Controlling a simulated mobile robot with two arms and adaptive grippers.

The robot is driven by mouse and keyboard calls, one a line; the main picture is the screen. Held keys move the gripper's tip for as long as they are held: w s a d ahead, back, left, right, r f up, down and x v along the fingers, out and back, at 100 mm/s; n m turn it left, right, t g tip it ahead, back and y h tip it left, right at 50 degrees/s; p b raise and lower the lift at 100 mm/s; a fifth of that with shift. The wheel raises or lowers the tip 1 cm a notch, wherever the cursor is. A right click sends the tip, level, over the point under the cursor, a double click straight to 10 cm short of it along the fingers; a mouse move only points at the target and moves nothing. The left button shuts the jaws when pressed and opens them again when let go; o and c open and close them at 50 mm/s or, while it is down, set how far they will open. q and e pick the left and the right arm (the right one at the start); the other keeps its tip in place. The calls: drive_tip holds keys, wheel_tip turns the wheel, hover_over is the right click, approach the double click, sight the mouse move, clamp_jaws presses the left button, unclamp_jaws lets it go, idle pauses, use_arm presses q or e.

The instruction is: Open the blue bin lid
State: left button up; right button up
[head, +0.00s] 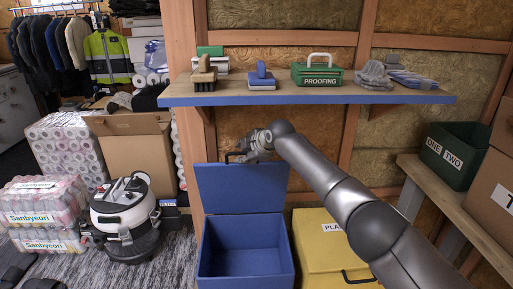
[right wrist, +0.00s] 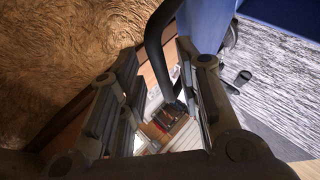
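The blue bin (head: 245,248) stands on the floor below the shelf, and its inside is in view. Its blue lid (head: 240,188) is raised, standing about upright at the bin's back edge. My right gripper (head: 246,152) is at the lid's top edge, by the black handle (head: 234,157). In the right wrist view the black handle (right wrist: 156,55) passes between the two spread fingers of my right gripper (right wrist: 157,75), with gaps visible beside it. The blue lid (right wrist: 208,22) shows at the top there. My left gripper is not in view.
A yellow bin (head: 318,245) stands right of the blue bin, partly behind my right arm. A shelf (head: 300,97) with brushes and a green box is above the lid. A black and white vacuum (head: 125,215) stands on the left. The wooden wall is close behind.

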drive_tip(key=shift+v, duration=1)
drive_tip(key=v, duration=0.9)
drive_tip(key=shift+f, duration=0.1)
